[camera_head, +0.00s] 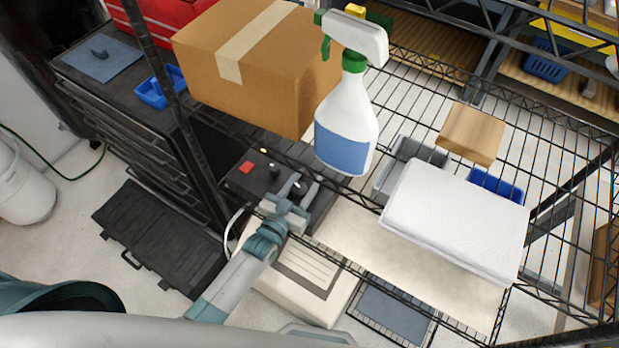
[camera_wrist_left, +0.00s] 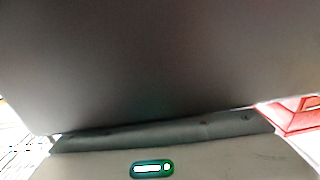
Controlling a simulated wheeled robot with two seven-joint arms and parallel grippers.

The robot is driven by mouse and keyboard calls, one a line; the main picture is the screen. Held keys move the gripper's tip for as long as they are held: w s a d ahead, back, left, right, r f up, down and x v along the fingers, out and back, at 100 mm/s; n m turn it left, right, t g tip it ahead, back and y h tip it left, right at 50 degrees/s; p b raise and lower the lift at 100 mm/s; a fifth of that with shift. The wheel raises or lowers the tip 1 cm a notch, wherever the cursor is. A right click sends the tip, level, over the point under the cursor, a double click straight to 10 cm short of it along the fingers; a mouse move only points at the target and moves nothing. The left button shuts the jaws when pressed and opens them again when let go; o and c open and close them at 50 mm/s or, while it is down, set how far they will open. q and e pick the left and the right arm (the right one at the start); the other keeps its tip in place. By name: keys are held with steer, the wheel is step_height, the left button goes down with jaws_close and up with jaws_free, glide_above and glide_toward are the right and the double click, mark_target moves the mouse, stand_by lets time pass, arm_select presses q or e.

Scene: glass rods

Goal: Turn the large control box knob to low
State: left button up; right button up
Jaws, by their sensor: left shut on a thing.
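In the left wrist view a dark grey surface (camera_wrist_left: 160,70) fills most of the picture, and the knob cannot be made out. My right gripper is not in view.
A cardboard box (camera_head: 250,75) and a white spray bottle (camera_head: 345,130) stand close behind the control box. To the right are grey and blue bins, a white folded stack (camera_head: 455,215) and a wooden block (camera_head: 471,134). A dark post (camera_head: 160,70) rises at the left.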

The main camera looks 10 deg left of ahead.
arm_select(q)
steer(key=shift+a+n+t+y, duration=0.2)
steer(key=shift+n+y, duration=0.35)
steer(key=shift+y, duration=0.25)
steer(key=shift+a+n+t+y, duration=0.1)
steer(key=shift+n+t+y, duration=0.1)
steer(key=shift+n+y, duration=0.5)
steer(key=shift+w+a+y, duration=0.1)
steer(key=shift+y, duration=0.2)
steer(key=o, duration=1.1)
steer(key=shift+c, duration=0.2)
steer(key=s+a+b, duration=0.2)
steer(key=s+b, duration=0.2)
steer(key=s, duration=1.3)
steer(key=shift+s, duration=0.15)
steer(key=shift+c, duration=0.2)
